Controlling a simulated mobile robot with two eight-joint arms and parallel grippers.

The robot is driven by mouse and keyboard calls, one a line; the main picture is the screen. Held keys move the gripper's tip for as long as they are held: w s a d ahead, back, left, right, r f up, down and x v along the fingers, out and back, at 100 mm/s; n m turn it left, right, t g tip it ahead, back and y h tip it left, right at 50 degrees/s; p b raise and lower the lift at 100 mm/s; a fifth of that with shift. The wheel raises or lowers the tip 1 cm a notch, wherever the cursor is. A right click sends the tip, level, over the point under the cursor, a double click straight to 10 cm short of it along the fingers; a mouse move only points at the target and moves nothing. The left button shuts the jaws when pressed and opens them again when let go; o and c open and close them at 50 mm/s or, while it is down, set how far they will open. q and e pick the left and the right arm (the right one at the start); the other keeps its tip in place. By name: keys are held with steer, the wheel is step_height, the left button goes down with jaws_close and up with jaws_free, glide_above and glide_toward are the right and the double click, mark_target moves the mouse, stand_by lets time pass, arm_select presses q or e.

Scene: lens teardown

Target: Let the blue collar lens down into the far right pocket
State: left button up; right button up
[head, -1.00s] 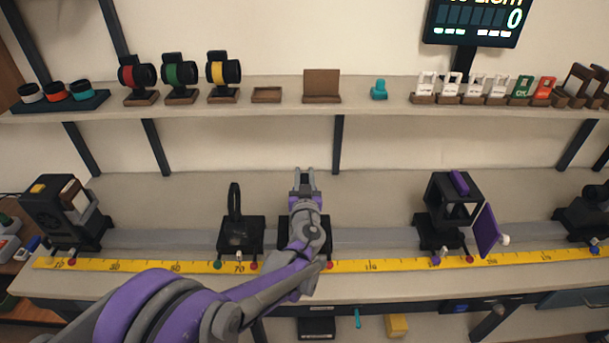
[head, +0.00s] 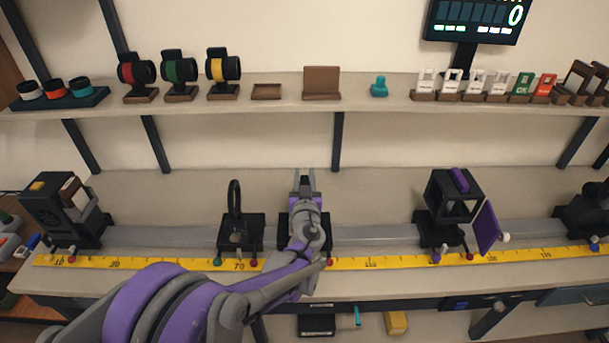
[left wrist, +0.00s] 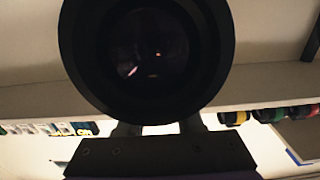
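The blue collar lens (head: 81,89) sits at the right end of the dark tray (head: 58,103) at the far left of the upper shelf. A white and an orange collar lens fill the places to its left. My left gripper (head: 304,176) is far from the tray, low over the bench middle. My right gripper is not in view.
A black ring mount (head: 234,205) stands just left of my left gripper. A black cage with a purple plate (head: 487,230) stands to the right. A yellow scale (head: 400,263) runs along the front. Red, green and yellow banded lenses (head: 180,73) stand on the shelf.

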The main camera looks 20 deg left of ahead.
arm_select(q)
steer(key=o, duration=0.4)
